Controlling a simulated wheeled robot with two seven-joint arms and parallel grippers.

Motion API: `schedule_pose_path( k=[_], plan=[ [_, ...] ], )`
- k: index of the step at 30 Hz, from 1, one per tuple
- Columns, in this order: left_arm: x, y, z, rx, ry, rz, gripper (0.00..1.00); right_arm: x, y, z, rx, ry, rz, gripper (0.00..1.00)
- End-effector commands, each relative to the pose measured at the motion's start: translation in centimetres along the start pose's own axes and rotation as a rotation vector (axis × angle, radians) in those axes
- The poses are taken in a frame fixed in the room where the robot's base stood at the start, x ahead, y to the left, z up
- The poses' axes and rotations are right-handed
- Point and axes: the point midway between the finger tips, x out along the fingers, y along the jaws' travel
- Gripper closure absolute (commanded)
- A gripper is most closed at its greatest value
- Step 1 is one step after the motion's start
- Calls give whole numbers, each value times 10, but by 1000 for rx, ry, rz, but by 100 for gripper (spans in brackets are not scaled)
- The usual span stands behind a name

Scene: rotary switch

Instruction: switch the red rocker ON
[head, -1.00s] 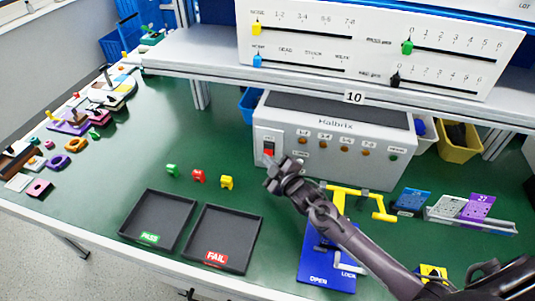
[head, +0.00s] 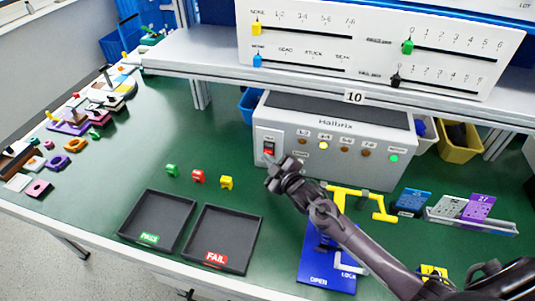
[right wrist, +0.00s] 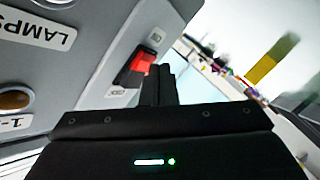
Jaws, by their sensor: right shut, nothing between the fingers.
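The red rocker (head: 268,147) sits in a white plate at the left end of the grey Halbrix box (head: 330,172). In the right wrist view the red rocker (right wrist: 138,65) shows at a slant, red and black, just left of my fingertips. My right gripper (head: 272,180) is shut and empty, just below and in front of the rocker plate. Its dark fingers (right wrist: 161,84) hide part of the plate in the right wrist view. I cannot tell whether they touch the rocker. On the box, a yellow lamp (head: 323,145) and a green lamp (head: 394,158) are lit. My left gripper is not in view.
A shelf (head: 190,55) with a slider panel (head: 330,40) overhangs the box. Two dark trays (head: 178,247) and small coloured pieces (head: 198,176) lie to the left. A yellow handle (head: 345,190) and blue plate (head: 315,275) are beside my right arm.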

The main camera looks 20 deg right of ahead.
Motion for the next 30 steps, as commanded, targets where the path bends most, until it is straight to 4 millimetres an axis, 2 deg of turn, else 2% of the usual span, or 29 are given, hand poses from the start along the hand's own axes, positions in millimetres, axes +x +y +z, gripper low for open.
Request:
schedule_pose_path(
  k=[7,19,30],
  plan=[
    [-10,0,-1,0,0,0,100,-9,-6,-8,1,0,-2,100],
    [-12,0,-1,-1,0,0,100,-11,-8,-9,1,0,-1,100],
    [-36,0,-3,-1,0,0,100,-36,-25,-28,2,1,-2,100]
  ],
)
